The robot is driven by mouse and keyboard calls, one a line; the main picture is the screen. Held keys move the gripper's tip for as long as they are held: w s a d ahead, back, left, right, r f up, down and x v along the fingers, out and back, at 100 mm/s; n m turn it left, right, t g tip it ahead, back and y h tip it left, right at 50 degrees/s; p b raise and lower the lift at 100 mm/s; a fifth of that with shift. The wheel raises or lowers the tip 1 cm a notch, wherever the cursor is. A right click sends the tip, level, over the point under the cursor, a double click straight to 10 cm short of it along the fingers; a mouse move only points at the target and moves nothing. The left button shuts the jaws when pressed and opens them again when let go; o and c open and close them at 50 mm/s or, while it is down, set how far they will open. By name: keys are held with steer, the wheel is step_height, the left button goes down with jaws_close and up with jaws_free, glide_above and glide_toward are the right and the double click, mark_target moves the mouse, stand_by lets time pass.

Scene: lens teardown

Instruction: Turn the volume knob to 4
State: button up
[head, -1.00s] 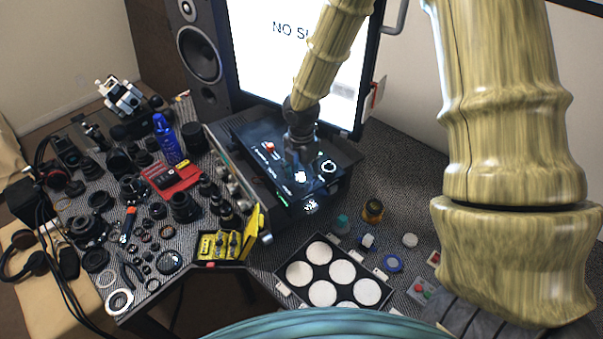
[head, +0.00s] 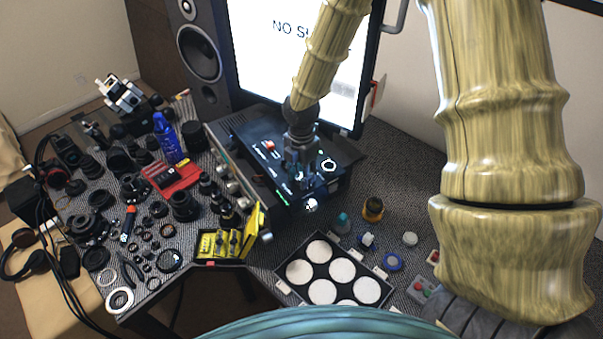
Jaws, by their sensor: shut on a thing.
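The black control box (head: 342,178) stands on the desk below the monitor, with small lit marks, a red part and a white ring dial (head: 329,165) on its top panel. My gripper (head: 300,174) points down onto this panel, left of the ring dial. It is shut on what appears to be the volume knob, which the fingers mostly hide. The knob's number and pointer cannot be read. A bright round silver part (head: 311,206) shows at the box's front edge, below my gripper.
The monitor (head: 280,60) stands behind the box, with a speaker (head: 197,50) to its left. Left of the box are a red case (head: 172,180), a blue bottle (head: 166,138) and many lens parts. A black tray with white discs (head: 284,287) lies in front.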

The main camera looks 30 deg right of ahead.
steer(key=m, duration=1.1)
steer(key=shift+m, duration=0.4)
steer(key=m, duration=1.1)
steer(key=shift+p, duration=0.3)
steer(key=shift+m, duration=0.3)
steer(key=shift+w, duration=0.1)
steer(key=o, duration=1)
steer(key=shift+o, duration=0.2)
step_height(320, 180, up, 12)
